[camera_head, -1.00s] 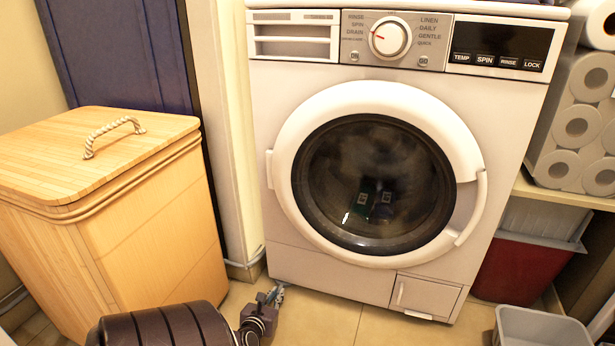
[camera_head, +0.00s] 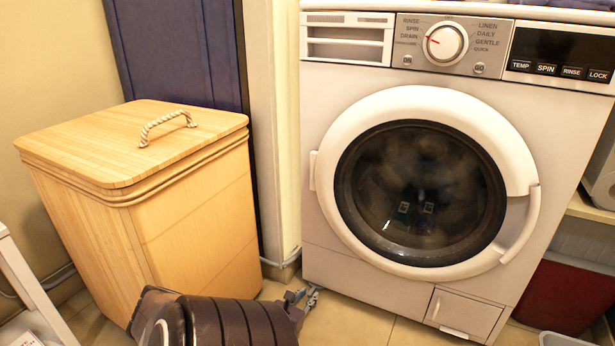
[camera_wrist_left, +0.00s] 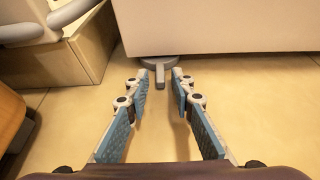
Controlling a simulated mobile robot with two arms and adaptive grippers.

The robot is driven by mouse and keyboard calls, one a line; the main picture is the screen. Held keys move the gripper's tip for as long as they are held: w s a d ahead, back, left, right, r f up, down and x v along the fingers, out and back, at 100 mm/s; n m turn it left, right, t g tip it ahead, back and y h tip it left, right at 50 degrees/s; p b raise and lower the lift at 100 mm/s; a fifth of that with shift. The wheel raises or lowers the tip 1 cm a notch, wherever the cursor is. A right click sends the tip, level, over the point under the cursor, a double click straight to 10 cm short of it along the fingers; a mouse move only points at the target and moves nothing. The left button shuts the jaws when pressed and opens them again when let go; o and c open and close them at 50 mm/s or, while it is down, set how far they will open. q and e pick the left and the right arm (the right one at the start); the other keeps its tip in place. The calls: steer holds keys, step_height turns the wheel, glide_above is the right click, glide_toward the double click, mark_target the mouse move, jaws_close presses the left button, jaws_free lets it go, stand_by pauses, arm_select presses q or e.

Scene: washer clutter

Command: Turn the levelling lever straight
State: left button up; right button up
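The levelling lever (camera_wrist_left: 160,76) is a short grey tab on a round grey foot under the washer's bottom edge in the left wrist view. It points toward my gripper. My left gripper (camera_wrist_left: 160,84) is open, with its blue-padded fingers on either side of the lever's line and the tips just short of the foot. I see no contact with the lever. In the head view the left gripper (camera_head: 308,298) is low at the washer's front left bottom corner, and the lever cannot be made out there. The white washer (camera_head: 330,225) stands upright. My right gripper is not in view.
A bamboo hamper (camera_head: 200,215) stands left of the washer, close to my left arm. A red bin (camera_head: 565,295) is right of the washer. The tiled floor (camera_head: 362,318) in front of the washer is clear.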

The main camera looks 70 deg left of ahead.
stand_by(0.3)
arm_select(q)
steer(key=v, duration=1.2)
stand_by(0.4)
